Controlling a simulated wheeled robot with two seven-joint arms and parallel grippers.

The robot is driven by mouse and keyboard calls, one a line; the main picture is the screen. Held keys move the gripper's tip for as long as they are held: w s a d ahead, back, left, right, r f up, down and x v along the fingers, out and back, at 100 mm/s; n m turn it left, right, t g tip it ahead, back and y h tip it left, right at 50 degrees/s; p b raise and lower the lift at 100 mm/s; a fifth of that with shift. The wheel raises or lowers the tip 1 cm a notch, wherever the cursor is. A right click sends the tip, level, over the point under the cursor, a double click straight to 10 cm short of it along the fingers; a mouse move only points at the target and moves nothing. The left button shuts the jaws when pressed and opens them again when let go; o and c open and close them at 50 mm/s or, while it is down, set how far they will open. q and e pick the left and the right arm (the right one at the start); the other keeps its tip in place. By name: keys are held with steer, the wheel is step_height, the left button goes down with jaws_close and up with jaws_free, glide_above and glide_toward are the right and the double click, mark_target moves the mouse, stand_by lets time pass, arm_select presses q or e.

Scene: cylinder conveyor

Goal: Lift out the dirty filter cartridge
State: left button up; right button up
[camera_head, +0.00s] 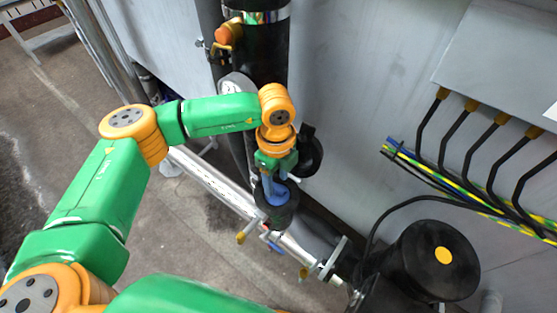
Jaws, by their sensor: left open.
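My left gripper (276,192) points down over a black round housing (287,214) in the middle of the picture. Its jaws are open, but the fingertips are small and partly hidden by the wrist. Blue parts show between the wrist and the housing's mouth; I cannot tell whether they are all fingers. I cannot make out the dirty filter cartridge; the gripper and the housing's rim cover the view inside. My right gripper is not in view.
A thick black vertical pipe (265,50) with an orange-handled valve (228,33) stands behind my arm. A black motor-like cylinder (432,262) with a yellow dot is at lower right. Cables (470,190) run along the grey wall. Open floor (60,130) lies at left.

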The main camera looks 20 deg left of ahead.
mark_target(277, 187)
arm_select(q)
steer(key=f, duration=0.3)
steer(key=shift+w+f+p, duration=0.25)
steer(key=shift+f+p, duration=0.1)
steer(key=shift+s+f, duration=0.15)
steer(key=shift+s, duration=0.1)
steer(key=shift+w+d+f, duration=0.1)
steer(key=shift+w+f, duration=0.05)
steer(key=shift+w, duration=0.05)
jaws_close()
steer(key=shift+s, duration=0.25)
steer(key=shift+w+r, duration=0.2)
steer(key=shift+r, duration=0.05)
stand_by(0.4)
